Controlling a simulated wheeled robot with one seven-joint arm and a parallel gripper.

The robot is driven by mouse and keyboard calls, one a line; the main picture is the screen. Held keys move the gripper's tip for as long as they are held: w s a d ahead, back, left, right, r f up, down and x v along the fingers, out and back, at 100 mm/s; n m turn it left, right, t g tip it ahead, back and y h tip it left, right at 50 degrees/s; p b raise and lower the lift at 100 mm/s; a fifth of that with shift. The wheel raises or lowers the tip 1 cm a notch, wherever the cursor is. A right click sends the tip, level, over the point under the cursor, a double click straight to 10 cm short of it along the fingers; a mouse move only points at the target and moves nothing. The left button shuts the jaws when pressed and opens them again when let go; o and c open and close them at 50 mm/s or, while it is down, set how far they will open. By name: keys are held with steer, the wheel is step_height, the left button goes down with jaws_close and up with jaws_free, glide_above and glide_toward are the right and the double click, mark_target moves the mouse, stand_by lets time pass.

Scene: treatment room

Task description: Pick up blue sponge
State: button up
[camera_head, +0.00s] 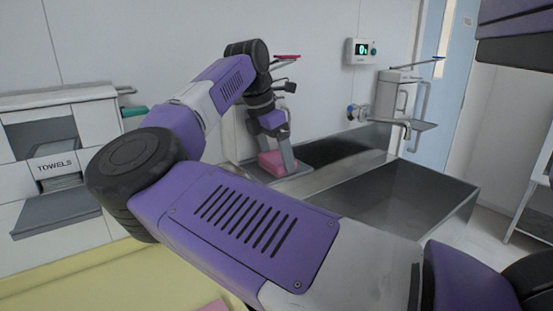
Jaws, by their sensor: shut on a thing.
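My gripper (278,158) is at the far side of the counter, pointing down beside the sink. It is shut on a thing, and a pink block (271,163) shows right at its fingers. The arm and fingers cover part of this block, and I cannot tell whether it touches the counter. I see no blue sponge in this view.
A steel sink basin (415,200) lies right of my gripper, with a wall tap (390,121) above it. A towel dispenser (60,150) stands at left. A yellow surface (90,280) is in front, with a pink thing (212,306) at its edge. My arm crosses the middle.

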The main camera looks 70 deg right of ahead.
steer(key=shift+r, duration=0.2)
steer(key=shift+s+a, duration=0.15)
steer(key=shift+s, duration=0.05)
steer(key=s+a+b, duration=0.3)
steer(key=s+a, duration=0.6)
steer(key=s, duration=0.6)
steer(key=shift+a, duration=0.1)
